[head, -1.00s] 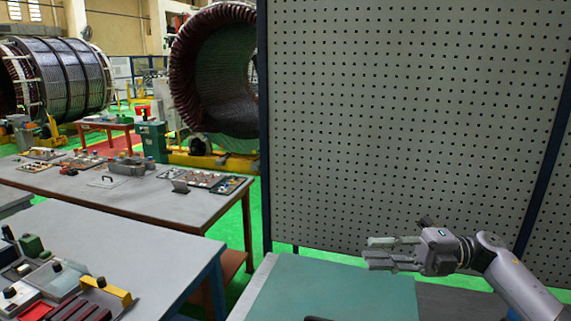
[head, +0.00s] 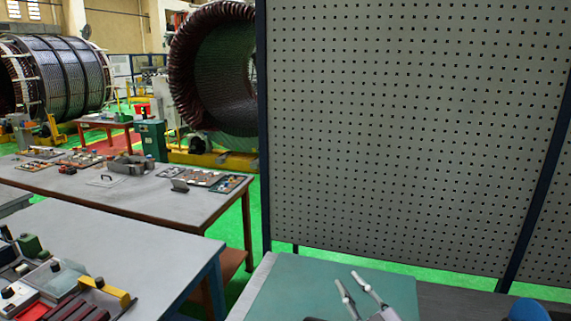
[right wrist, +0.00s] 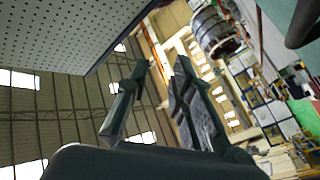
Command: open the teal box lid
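A flat teal surface (head: 300,285) lies at the bottom centre of the head view, in front of the pegboard. It looks like the closed top of the teal box, but its sides and front are out of view. My right gripper (head: 349,278) is over its right half, with two fingers parted and nothing between them. I cannot tell its height above the surface. In the right wrist view the same gripper (right wrist: 161,68) is open and empty, facing the hall, with no teal box clearly visible. My left gripper is not in view.
A tall grey pegboard (head: 410,130) with dark posts stands behind the teal surface. A grey workbench (head: 110,260) with tools is at the left, and another table (head: 140,205) with trays stands behind it. Green floor shows between. A dark surface (head: 455,303) lies right of the teal one.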

